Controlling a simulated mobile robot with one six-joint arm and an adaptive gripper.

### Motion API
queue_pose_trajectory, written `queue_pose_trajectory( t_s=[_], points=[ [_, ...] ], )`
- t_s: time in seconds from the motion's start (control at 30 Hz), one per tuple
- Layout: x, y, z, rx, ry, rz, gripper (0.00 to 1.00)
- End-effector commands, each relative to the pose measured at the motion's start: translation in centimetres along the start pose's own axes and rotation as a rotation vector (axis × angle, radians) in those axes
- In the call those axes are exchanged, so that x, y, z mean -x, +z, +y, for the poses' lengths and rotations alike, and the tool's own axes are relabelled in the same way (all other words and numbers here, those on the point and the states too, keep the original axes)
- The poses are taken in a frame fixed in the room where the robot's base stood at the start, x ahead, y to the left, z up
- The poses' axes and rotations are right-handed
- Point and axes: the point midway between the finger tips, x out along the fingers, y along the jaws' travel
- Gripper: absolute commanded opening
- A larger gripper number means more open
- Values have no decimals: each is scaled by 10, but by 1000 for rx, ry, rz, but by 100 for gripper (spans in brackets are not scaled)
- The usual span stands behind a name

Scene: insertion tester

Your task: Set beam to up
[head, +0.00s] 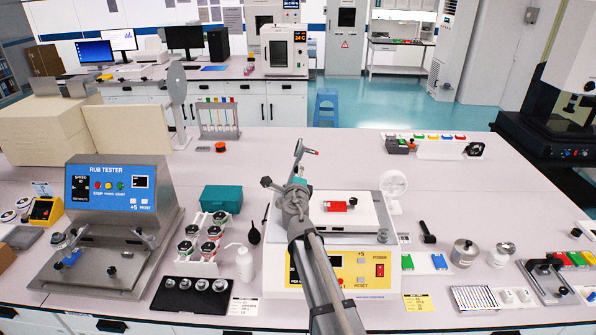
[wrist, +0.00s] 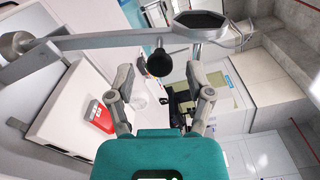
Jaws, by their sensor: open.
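The insertion tester (head: 352,270) is a white and yellow machine at the front middle of the bench, with a white platform (head: 350,222) on top. A grey metal beam (wrist: 105,42) crosses the upper part of the wrist view. It has a dark plate (wrist: 200,19) at its right part and a round black knob (wrist: 160,62) below it. My gripper (wrist: 160,72) is open, with the knob showing between its fingertips; I cannot tell whether they touch it. In the head view my arm hides part of the tester, and the beam's tilt is unclear.
A red block (head: 336,206) lies on the platform, also in the wrist view (wrist: 100,116). The rub tester (head: 122,215), a teal box (head: 222,198) and several jars are left. A black hammer-like tool (head: 427,232) and a steel pot (head: 464,252) are right. The bench behind is mostly clear.

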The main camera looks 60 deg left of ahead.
Motion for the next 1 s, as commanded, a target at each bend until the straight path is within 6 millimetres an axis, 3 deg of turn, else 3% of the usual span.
queue_pose_trajectory(
  t_s=[0.5,0.7,1.0],
  points=[
    [82,-1,0,0,0,-1,67],
    [98,-1,0,0,0,0,67],
    [101,0,0,0,0,0,67]
  ],
)
